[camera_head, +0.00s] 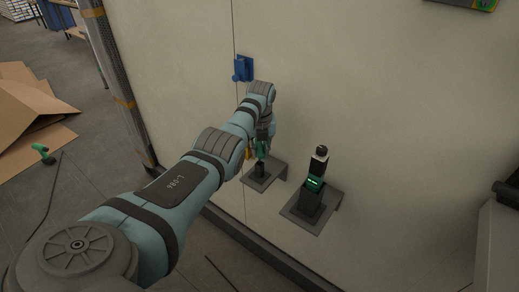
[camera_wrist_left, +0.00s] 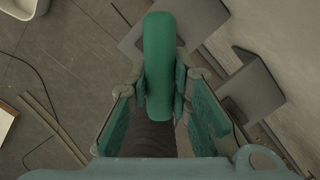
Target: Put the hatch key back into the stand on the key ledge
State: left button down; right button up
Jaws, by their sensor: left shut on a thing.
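My left gripper (camera_head: 260,148) is at the wall, low over the smaller grey ledge (camera_head: 276,166). It is shut on the hatch key, whose rounded green handle (camera_wrist_left: 159,45) stands between the fingers in the left wrist view. The green also shows in the head view (camera_head: 262,150). A small dark stand (camera_head: 258,170) is on this ledge, directly below the gripper. The fingers partly hide where key and stand come together, so I cannot tell how far the key is in. My right gripper is not in view.
A second, larger ledge (camera_head: 297,214) to the right bears a black device with a lit green display (camera_head: 315,183). A blue bracket (camera_head: 243,68) is on the wall above. Cardboard (camera_head: 30,110) and a green-handled tool (camera_head: 42,152) lie on the floor at left.

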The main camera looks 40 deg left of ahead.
pick_arm(q)
jog(key=shift+f+b, duration=0.4)
jog(key=shift+f, duration=0.2)
dwell(0.4)
jog(key=c, duration=1.4)
grip_release()
jog(key=r, duration=0.8)
jog(key=s+d+r, duration=0.1)
jog(key=r, duration=0.3)
jog(key=shift+s, duration=0.1)
